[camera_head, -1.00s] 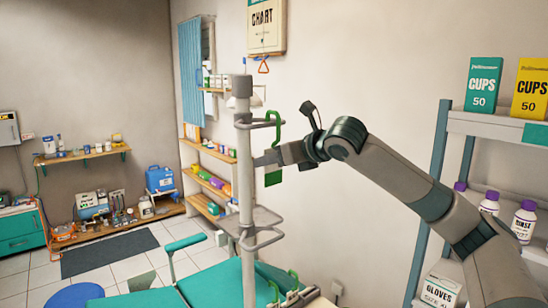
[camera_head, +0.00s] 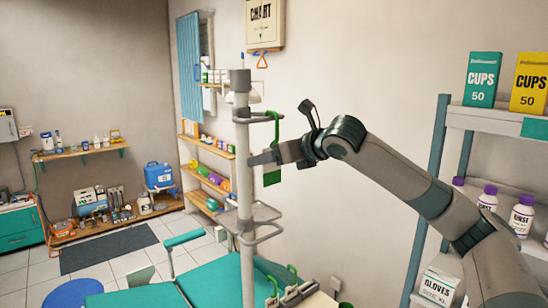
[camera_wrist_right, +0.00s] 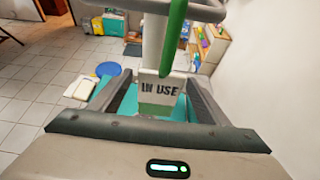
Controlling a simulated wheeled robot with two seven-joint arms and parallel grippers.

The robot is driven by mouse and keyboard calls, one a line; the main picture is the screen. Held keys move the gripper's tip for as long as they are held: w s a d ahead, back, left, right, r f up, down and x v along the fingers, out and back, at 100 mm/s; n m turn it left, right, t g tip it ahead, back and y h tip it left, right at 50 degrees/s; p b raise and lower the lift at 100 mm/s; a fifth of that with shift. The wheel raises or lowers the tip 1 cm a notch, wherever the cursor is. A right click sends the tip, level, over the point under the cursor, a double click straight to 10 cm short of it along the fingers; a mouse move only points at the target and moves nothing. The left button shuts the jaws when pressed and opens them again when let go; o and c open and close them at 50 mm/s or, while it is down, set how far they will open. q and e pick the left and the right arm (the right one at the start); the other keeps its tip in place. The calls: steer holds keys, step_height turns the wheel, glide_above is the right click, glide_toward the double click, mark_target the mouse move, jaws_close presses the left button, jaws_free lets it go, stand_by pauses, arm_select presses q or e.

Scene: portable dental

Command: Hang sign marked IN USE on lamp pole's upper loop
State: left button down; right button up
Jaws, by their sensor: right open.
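The sign marked IN USE (camera_wrist_right: 159,88) is a small white and green plate under a long green hook (camera_head: 277,127). In the head view its hook top arches at the upper loop (camera_head: 251,119) of the lamp pole (camera_head: 245,182) and appears to hang over it. The plate (camera_head: 272,178) is partly hidden by my right gripper. My right gripper (camera_wrist_right: 160,84) is open, with the sign between its spread fingers. In the head view the gripper (camera_head: 258,159) is beside the pole, below the upper loop. My left gripper is not in view.
A grey tray (camera_head: 262,214) and a lower loop (camera_head: 266,238) are on the pole below my gripper. A teal dental chair (camera_head: 205,280) is underneath. A shelf rack (camera_head: 482,121) with cup boxes and bottles stands at right. The wall behind my arm is bare.

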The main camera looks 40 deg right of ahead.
steer(key=b+v, duration=0.4)
steer(key=v, duration=1.3)
steer(key=shift+s, duration=0.2)
steer(key=shift+a, duration=0.1)
